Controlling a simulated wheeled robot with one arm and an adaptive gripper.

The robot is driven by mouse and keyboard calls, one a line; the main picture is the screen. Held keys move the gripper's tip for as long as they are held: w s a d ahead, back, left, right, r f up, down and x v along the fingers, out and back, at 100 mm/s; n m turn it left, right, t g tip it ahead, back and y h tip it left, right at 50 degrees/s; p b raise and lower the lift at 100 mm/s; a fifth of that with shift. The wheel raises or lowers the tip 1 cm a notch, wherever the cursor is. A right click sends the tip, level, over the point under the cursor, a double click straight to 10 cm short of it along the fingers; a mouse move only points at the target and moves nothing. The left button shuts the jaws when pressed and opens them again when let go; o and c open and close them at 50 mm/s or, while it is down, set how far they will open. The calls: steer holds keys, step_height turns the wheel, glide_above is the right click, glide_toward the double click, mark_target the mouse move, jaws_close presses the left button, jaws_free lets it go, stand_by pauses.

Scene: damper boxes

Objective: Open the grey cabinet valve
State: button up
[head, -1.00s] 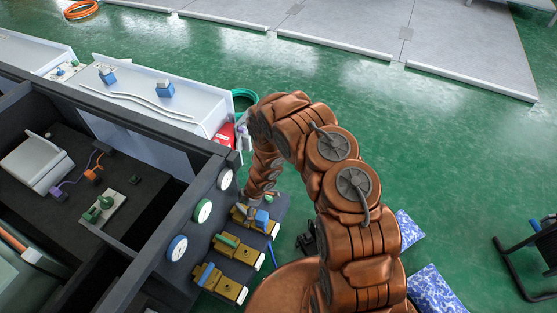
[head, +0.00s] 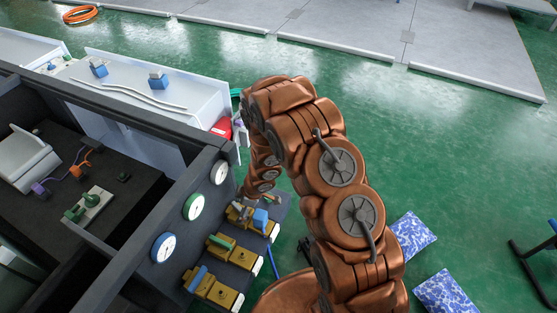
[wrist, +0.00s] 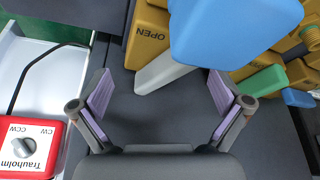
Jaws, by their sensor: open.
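A yellow valve body (wrist: 150,28) marked OPEN is at the top of the wrist view. A light grey lever (wrist: 165,68) sticks out from it towards my gripper (wrist: 160,93). My gripper is open, its purple-padded fingers on either side of the lever's near end; contact cannot be told. A large blue block (wrist: 232,28) covers part of the valve and lever. In the head view, this valve (head: 236,212) is the farthest in a row on a dark shelf, with the blue block (head: 260,218) beside it. My arm partly hides it.
A valve with a green handle (head: 222,240) and one with a blue handle (head: 198,278) stand nearer. White, green and blue-rimmed gauges (head: 194,206) line the dark cabinet wall. A red box with a CW/CCW knob (wrist: 28,148) is left. Green floor at right is mostly open.

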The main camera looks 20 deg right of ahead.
steer(key=shift+a+f+m+t+b, duration=0.15)
steer(key=shift+m+b, duration=0.45)
steer(key=shift+b, duration=1.45)
steer(key=shift+f+m+t+b, duration=0.1)
steer(key=shift+m+t+b, duration=0.35)
steer(key=shift+b, duration=1.6)
steer(key=m+b, duration=0.2)
steer(key=b, duration=0.2)
steer(key=shift+s+h+b, duration=0.15)
steer(key=shift+h+b, duration=0.2)
steer(key=shift+h, duration=0.05)
steer(key=s+d+r+m+h+p, duration=0.1)
steer(key=d+r+p, duration=0.3)
steer(key=r, duration=0.5)
steer(key=s+d+r+m+h+p, duration=0.1)
steer(key=d+r+h+p, duration=0.1)
steer(key=d+r+p, duration=0.2)
steer(key=s+d+r+m+t+h+p, duration=0.1)
steer(key=d+r+p, duration=0.4)
steer(key=r, duration=1)
steer(key=shift+r+p, duration=0.15)
steer(key=shift+p, duration=1.75)
steer(key=shift+s, duration=0.1)
steer(key=shift+c, duration=0.3)
